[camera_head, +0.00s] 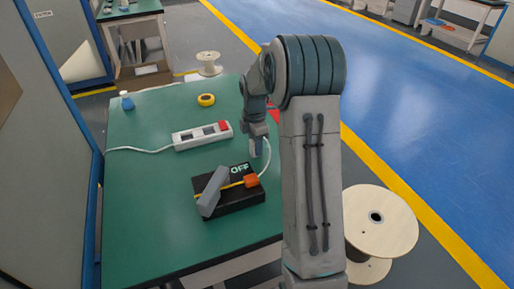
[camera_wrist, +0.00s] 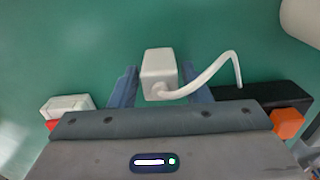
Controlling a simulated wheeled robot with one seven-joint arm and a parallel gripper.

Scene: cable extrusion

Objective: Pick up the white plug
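The white plug (camera_wrist: 159,70) is a small block with a white cord (camera_wrist: 215,70) curving off to the right. In the wrist view it sits between the two blue fingers of my gripper (camera_wrist: 160,92), with narrow gaps at its sides. The fingers look open around it, not closed on it. In the head view my gripper (camera_head: 256,149) points down at the right part of the green table, and the plug is mostly hidden there. The cord (camera_head: 267,152) shows beside the fingers, running down toward the black box (camera_head: 242,202).
The black box carries an "OFF" label, a grey lever (camera_head: 213,190) and an orange part (camera_head: 251,181). A white power strip (camera_head: 190,139) with a red switch lies left of my gripper. The table's (camera_head: 140,220) left side is clear.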

